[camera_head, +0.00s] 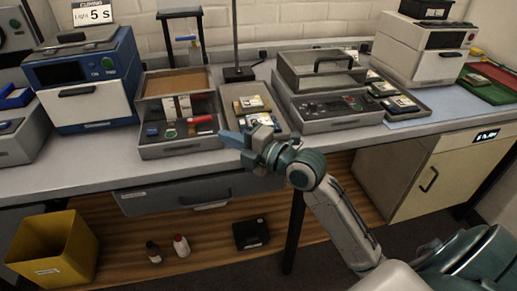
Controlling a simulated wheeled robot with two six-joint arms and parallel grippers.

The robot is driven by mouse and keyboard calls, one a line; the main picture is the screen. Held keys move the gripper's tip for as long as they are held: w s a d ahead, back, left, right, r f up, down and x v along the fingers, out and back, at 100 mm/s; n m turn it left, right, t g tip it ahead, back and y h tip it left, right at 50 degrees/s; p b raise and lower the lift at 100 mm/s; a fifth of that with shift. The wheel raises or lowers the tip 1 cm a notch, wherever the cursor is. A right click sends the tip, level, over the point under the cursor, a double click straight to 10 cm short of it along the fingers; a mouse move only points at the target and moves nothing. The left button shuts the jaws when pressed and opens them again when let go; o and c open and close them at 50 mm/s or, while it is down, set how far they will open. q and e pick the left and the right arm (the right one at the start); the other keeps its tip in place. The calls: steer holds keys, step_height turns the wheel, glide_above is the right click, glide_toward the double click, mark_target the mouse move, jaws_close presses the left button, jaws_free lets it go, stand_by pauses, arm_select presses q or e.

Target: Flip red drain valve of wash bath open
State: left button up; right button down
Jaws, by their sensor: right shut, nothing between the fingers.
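The wash bath appears to be the grey box (180,149) with a brown-floored tank behind its front panel, on the bench left of the middle. A red handle (201,119), which looks like the drain valve, lies across the right part of its panel. My right gripper (223,137) comes in from the right, pointing left, with its blue fingers shut and empty. In the picture its tips are just below and right of the red handle; I cannot tell whether they touch it. My left gripper is not in view.
A tray of cards (249,98) lies right of the bath, beside a grey lidded unit (333,124). A blue-and-white oven (88,90) stands on the left. Below are a yellow bin (52,270) and small bottles (181,245). The bench's front strip is mostly clear.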

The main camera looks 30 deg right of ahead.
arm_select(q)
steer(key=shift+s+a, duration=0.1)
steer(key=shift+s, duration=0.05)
arm_select(e)
steer(key=v, duration=0.7)
steer(key=shift+s+d+r, duration=0.15)
steer(key=shift+d, duration=0.25)
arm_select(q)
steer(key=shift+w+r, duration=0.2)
